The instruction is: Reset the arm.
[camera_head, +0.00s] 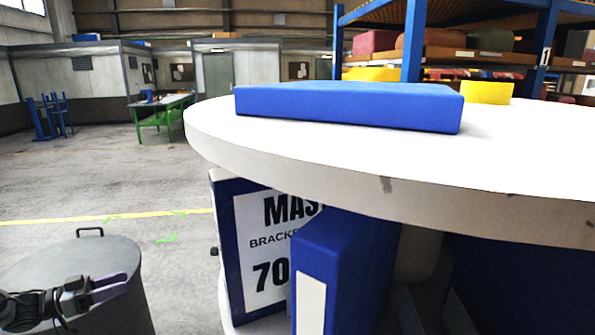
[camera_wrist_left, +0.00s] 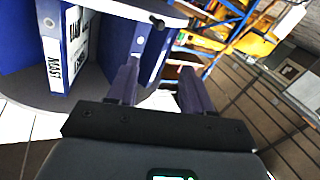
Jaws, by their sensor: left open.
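My left gripper (camera_head: 108,288) shows at the lower left of the head view, in front of a grey lidded drum. In the left wrist view its two fingers (camera_wrist_left: 160,90) stand apart with nothing between them. The gripper is well left of the round white top (camera_head: 330,165) and apart from it. A flat blue block (camera_head: 350,106) lies on that top. My right gripper is in neither view.
A grey drum (camera_head: 85,265) with a lid handle stands at lower left. Below the white top are a labelled panel (camera_head: 265,225) and a blue block (camera_head: 345,265). A yellow block (camera_head: 487,92) is behind. A green table (camera_head: 165,105) stands far back; the floor between is clear.

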